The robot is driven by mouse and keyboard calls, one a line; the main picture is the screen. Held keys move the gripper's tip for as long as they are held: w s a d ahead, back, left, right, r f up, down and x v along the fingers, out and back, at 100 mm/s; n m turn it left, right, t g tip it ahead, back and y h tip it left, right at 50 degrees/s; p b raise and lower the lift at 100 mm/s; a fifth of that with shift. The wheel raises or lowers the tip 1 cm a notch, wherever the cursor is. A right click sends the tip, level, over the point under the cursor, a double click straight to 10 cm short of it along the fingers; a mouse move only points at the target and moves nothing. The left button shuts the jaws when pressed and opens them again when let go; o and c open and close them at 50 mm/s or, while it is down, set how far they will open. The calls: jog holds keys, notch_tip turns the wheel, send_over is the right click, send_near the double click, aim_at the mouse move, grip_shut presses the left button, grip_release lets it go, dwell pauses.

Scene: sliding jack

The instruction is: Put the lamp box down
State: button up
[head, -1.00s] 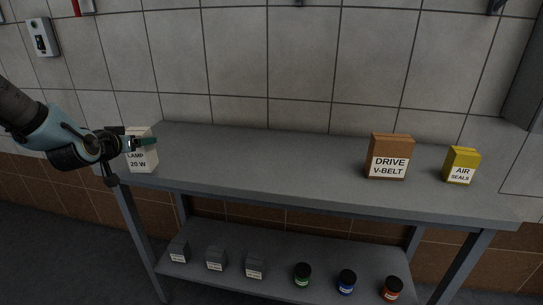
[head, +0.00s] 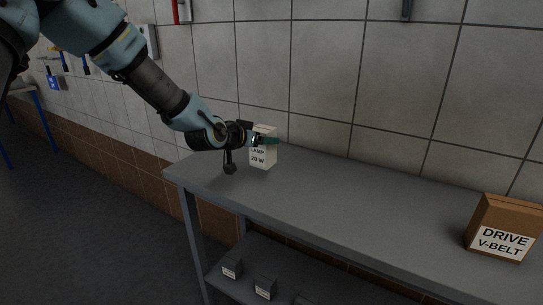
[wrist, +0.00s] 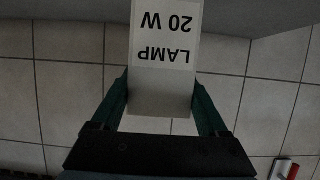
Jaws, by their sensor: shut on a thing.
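The lamp box (head: 262,158) is a small white carton labelled "LAMP 20 W". In the head view it is upright at the left end of the grey bench top (head: 330,205). I cannot tell whether its base touches the bench. My gripper (head: 266,141) reaches it from the left and is shut on its upper part. In the wrist view the green fingers of my gripper (wrist: 160,100) hold the lamp box (wrist: 165,52) from both sides, its label upside down.
A brown "DRIVE V-BELT" box (head: 505,228) stands on the bench at the right. Small grey boxes (head: 265,287) are on the lower shelf. A tiled wall (head: 340,80) runs behind the bench. The bench top between the two boxes is clear.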

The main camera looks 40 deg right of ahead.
aim_at(258, 156)
jog(key=shift+f+p, duration=0.6)
jog(key=shift+f, duration=2.15)
jog(key=shift+f, duration=0.15)
jog(key=o, duration=1.4)
